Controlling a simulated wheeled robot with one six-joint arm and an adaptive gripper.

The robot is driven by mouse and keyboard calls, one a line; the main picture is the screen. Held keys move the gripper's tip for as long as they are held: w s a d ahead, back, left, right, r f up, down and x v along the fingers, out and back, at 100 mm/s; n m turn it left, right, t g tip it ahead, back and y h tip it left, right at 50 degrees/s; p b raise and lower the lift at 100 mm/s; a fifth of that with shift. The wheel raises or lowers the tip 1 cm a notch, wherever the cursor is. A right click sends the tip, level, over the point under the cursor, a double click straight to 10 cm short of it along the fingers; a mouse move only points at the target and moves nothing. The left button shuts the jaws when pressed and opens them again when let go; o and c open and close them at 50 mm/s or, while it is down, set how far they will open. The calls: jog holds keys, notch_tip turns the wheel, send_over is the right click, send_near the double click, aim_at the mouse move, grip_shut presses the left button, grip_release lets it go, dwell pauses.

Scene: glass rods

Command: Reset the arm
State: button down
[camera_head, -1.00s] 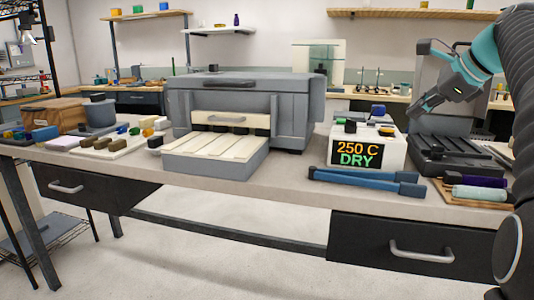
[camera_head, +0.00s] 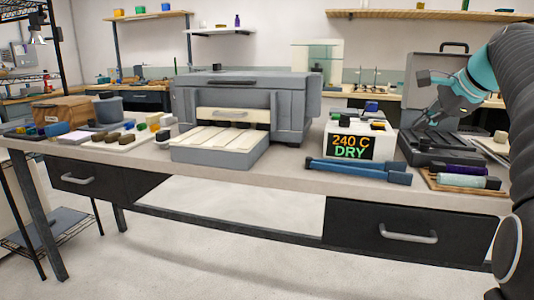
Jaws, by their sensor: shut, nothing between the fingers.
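My arm (camera_head: 472,84) reaches in from the right edge, with teal and dark links. My gripper (camera_head: 428,119) is shut and empty, tilted down to the left. In the picture it overlaps the open grey case (camera_head: 432,70) at the right end of the bench; I cannot tell its exact height above the case's base. A purple rod (camera_head: 462,169) and a pale green rod (camera_head: 460,181) lie on a wooden rack (camera_head: 432,183) in front of the case.
A grey oven (camera_head: 245,90) with a cream slatted tray (camera_head: 218,150) stands mid-bench. A white box (camera_head: 385,146) reads "240 C DRY". Blue tongs (camera_head: 358,172) lie before it. Small blocks (camera_head: 112,137) and a wooden box (camera_head: 60,108) are at the left.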

jog(key=f+n, duration=0.1)
jog(key=f, duration=0.1)
jog(key=s+f+n, duration=0.1)
jog(key=f, duration=0.2)
jog(key=s+f+n+g+h, duration=0.1)
jog(key=f, duration=0.1)
jog(key=shift+d+f, duration=0.15)
jog(key=shift+d, duration=0.25)
jog(key=s+a+f+n+g+h, duration=0.1)
jog(key=s+a+f+n, duration=0.6)
jog(key=s+a+f, duration=0.3)
jog(key=s+a+f+n, duration=0.8)
jog(key=s+a+f, duration=0.2)
jog(key=s, duration=0.6)
jog(key=shift+s+f+g+h, duration=0.4)
jog(key=shift+f, duration=0.25)
